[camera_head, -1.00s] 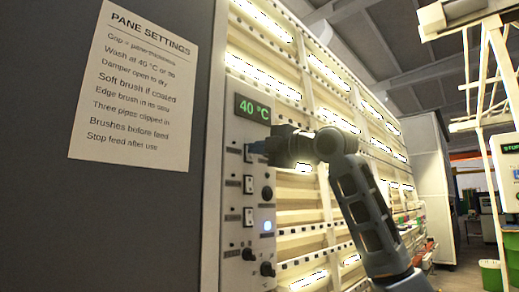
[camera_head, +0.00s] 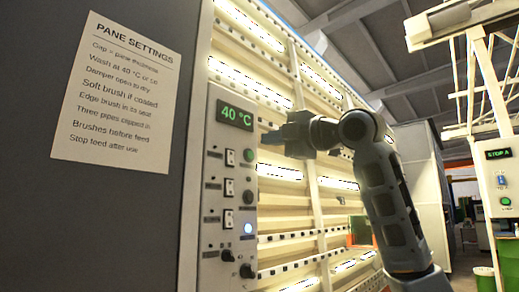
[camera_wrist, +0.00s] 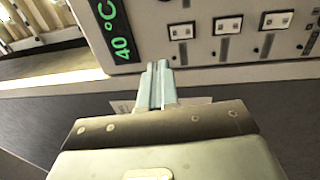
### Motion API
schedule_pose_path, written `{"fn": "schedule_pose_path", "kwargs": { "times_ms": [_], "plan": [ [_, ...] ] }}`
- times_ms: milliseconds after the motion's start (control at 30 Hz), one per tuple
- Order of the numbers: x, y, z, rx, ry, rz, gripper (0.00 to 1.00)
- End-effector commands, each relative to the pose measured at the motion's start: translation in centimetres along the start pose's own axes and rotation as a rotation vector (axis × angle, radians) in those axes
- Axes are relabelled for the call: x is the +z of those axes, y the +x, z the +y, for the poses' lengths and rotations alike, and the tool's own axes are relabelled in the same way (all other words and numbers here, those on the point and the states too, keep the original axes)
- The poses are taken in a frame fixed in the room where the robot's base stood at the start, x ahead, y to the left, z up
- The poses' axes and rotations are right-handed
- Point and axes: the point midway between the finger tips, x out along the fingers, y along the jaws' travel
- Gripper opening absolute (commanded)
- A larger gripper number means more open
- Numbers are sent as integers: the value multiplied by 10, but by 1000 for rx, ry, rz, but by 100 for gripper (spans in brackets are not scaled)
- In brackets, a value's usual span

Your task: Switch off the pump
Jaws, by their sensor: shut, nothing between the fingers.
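A round indicator beside the top switch (camera_head: 249,155) looks dim green; the lamp beside the bottom switch (camera_head: 248,228) glows bluish white. My gripper (camera_head: 266,138) is right of the top switch, apart from the switches. In the wrist view, its shut, empty fingers (camera_wrist: 158,68) point at the panel, below the row of switches (camera_wrist: 180,31).
A green 40 °C display (camera_head: 235,114) sits above the switches, and two dark knobs (camera_head: 228,255) sit below. A paper of pane settings (camera_head: 125,95) hangs on the dark wall at left. The lit washer frame (camera_head: 300,190) stands behind my arm.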

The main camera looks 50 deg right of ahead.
Motion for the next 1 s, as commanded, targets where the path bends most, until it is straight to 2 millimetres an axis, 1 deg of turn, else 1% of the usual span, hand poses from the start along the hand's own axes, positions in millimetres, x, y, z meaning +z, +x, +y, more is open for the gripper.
{"fn": "schedule_pose_path", "kwargs": {
  "times_ms": [33, 100, 300, 900, 1000],
  "plan": [
    [1, -8, 1, 3, -3, -2, 0],
    [0, -16, 3, 2, -2, -1, 0],
    [0, -26, 7, 1, -1, -1, 0],
    [0, -27, 7, 1, 1, 0, 0],
    [1, -24, 0, 4, 21, 3, 0]
  ]
}}
